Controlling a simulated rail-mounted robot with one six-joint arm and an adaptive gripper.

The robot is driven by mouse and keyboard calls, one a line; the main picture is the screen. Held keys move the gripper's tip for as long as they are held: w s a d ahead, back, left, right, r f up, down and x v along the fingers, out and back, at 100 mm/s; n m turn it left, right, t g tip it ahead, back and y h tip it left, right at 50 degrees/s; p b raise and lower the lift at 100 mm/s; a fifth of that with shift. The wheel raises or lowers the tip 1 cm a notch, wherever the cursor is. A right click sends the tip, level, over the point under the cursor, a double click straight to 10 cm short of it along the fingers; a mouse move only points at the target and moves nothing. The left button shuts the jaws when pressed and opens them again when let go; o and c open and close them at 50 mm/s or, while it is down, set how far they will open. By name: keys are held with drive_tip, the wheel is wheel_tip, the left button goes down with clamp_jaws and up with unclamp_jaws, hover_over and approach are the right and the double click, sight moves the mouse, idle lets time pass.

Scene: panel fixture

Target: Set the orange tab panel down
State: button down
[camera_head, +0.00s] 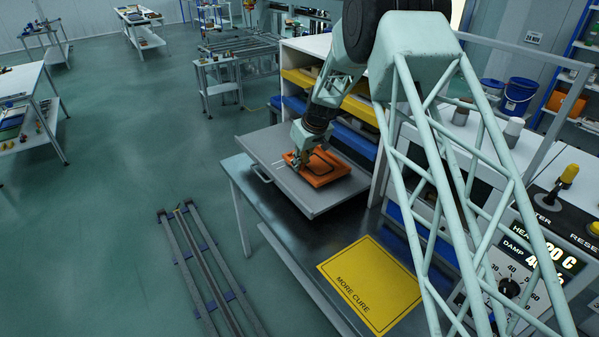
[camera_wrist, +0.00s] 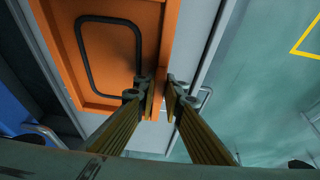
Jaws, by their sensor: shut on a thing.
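The orange tab panel (camera_head: 325,172) is a flat orange plate with a raised rim and a black loop on its face. It lies over a grey pulled-out tray (camera_head: 318,205); whether it touches the tray I cannot tell. My gripper (camera_head: 293,160) is at the panel's left end. In the wrist view the panel (camera_wrist: 105,55) fills the upper left, and my gripper (camera_wrist: 160,88) has its two fingers closed on either side of the panel's edge. The fingers hide part of that edge.
Below the tray is a dark bench (camera_head: 300,228) with a yellow "MORE CURE" mat (camera_head: 385,270). A cabinet with yellow (camera_head: 300,78) and blue drawers stands behind the tray. A control box with a dial (camera_head: 508,287) is at right. Bench space between tray and mat is clear.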

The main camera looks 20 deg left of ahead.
sight(300, 171)
drive_tip(key=shift+f, duration=1.7)
drive_tip(key=shift+f, duration=0.15)
drive_tip(key=c, duration=2.7)
unclamp_jaws()
drive_tip(key=shift+d+r, duration=0.1)
drive_tip(key=shift+r, duration=0.4)
drive_tip(key=shift+v, duration=5.65)
drive_tip(key=shift+s, duration=0.1)
